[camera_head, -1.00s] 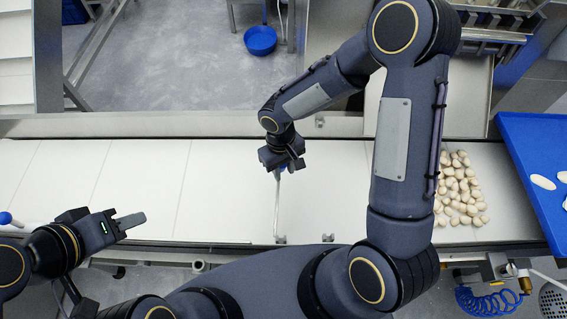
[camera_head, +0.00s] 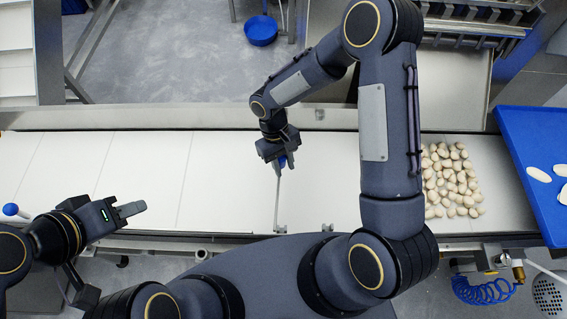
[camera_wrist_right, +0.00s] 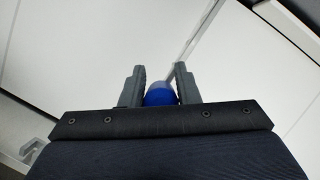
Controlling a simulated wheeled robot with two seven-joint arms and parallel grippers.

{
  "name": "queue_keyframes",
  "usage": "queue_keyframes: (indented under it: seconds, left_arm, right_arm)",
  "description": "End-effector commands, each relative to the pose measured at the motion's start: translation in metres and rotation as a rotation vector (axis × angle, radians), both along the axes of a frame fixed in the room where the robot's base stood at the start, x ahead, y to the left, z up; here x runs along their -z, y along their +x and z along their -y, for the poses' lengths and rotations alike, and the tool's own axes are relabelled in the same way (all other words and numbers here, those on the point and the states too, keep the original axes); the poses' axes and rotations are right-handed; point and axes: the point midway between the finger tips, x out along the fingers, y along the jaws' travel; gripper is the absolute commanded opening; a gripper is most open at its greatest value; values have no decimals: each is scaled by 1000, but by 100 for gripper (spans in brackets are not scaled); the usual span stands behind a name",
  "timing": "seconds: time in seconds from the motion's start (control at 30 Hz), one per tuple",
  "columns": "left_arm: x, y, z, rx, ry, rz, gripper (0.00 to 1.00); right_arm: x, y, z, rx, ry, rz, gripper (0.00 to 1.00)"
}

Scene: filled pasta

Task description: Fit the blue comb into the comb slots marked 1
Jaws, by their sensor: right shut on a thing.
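I cannot make out a blue comb or slots marked 1 for certain. My right gripper (camera_head: 281,160) is shut on a blue knob (camera_head: 283,161) at the upper end of a thin metal rod (camera_head: 278,198). The rod crosses the front part of the white belt and ends near its front rail. In the right wrist view the blue knob (camera_wrist_right: 160,94) sits between the two grey fingers. My left gripper (camera_head: 131,210) is over the front left of the belt, apart from anything. I cannot tell whether its fingers are apart.
Pale filled pasta pieces (camera_head: 452,180) lie on the right of the white belt (camera_head: 150,170). A blue tray (camera_head: 525,130) with a few pale pieces stands at far right. A second blue knob (camera_head: 10,209) is at far left. The middle left of the belt is clear.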

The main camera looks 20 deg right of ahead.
Motion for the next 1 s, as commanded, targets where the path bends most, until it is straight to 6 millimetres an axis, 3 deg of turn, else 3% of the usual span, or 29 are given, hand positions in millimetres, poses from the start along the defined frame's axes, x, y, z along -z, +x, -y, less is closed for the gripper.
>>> queue_keyframes:
  seconds: [1.0]
  left_arm:
    - [-1,0,0,0,0,0,36]
  right_arm:
    - [1,-5,15,3,-21,-39,0]
